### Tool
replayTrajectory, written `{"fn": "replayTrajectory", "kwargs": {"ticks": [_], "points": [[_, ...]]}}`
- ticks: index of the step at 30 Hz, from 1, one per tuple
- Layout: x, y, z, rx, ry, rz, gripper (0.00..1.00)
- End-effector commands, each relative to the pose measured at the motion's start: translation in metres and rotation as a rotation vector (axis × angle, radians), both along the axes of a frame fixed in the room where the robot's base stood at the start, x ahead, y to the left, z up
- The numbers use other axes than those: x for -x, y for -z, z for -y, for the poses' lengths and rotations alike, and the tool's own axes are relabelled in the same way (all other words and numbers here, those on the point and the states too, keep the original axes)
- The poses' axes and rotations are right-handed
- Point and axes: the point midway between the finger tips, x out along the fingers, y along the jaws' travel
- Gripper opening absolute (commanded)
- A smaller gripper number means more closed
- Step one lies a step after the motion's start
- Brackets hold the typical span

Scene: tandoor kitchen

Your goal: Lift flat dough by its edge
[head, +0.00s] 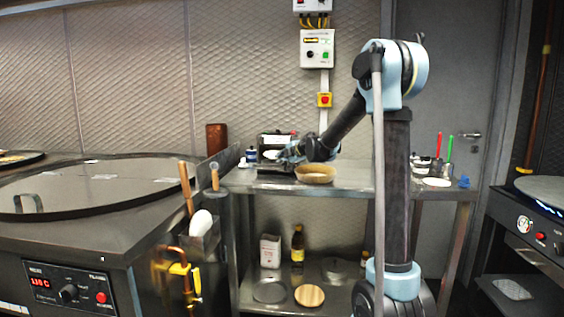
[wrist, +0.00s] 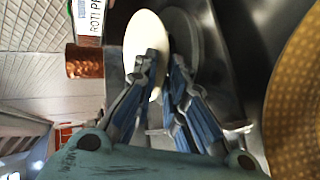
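The flat dough is a thin, pale round disc (wrist: 140,28) in the wrist view, lying against a dark grey round plate (wrist: 186,30). In the head view the dough (head: 271,154) is a small white spot at the press on the steel table. My gripper (wrist: 163,62) has its fingertips at the dough's edge, one over the dough and one over the grey plate. A narrow gap shows between the fingertips. Whether they touch the dough I cannot tell. In the head view my gripper (head: 283,156) is small, low over the table's left part.
A round tan basket (head: 315,174) stands close to the right of my gripper. A copper-coloured cup (wrist: 90,61) and a sign reading "ROTI PR" (wrist: 90,17) are near the dough. A large round griddle (head: 110,185) is at left. The table (head: 350,180) has bare room right of the basket.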

Motion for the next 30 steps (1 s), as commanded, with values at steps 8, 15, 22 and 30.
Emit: {"fn": "replayTrajectory", "kwargs": {"ticks": [8,15,22,30], "points": [[0.001,-0.004,-0.001,0.001,-0.002,-0.002,0.02],[0.001,-0.025,-0.001,0.001,-0.002,-0.002,0.00],[0.002,-0.025,0.000,0.001,-0.002,-0.001,0.00],[0.023,-0.034,0.016,0.001,-0.001,0.000,0.00]]}}
